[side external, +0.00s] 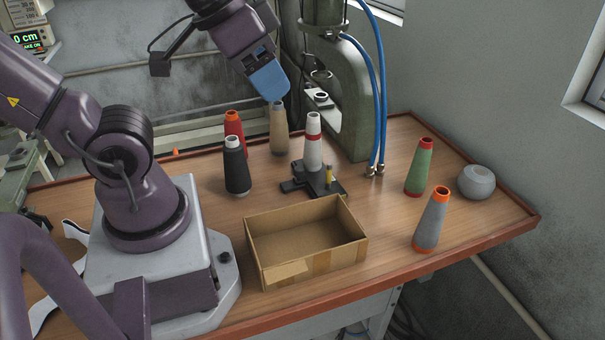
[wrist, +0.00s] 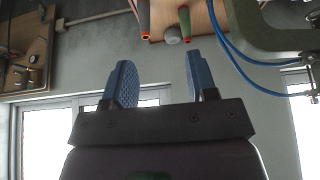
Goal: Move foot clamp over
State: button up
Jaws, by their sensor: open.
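A flat black fixture with a small yellow upright piece (side external: 329,178) lies on the table near its middle; it is probably the foot clamp (side external: 297,186). My gripper (side external: 272,90) is raised at the back, up and left of the fixture, by the top of a tan cone (side external: 277,135) in the picture. In the wrist view my gripper (wrist: 157,70) has its two blue fingers wide apart with nothing between them. The fixture does not show there.
An open cardboard box (side external: 350,253) stands in front of the fixture. Red (side external: 234,124) and black (side external: 237,175) cones stand left; green (side external: 420,170) and grey (side external: 431,222) cones and a grey round object (side external: 476,182) stand right. A green machine (side external: 350,110) with blue hoses (side external: 382,100) rises behind.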

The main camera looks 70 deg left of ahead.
jog(key=w+a+f+n+g, duration=0.5)
jog(key=w+a+f, duration=0.1)
jog(key=a+f, duration=0.3)
jog(key=n, duration=0.4)
send_near(299, 168)
jog(key=shift+g, duration=0.3)
jog(key=f, duration=0.9)
jog(key=shift+w+f, duration=0.2)
jog(key=shift+w, duration=0.05)
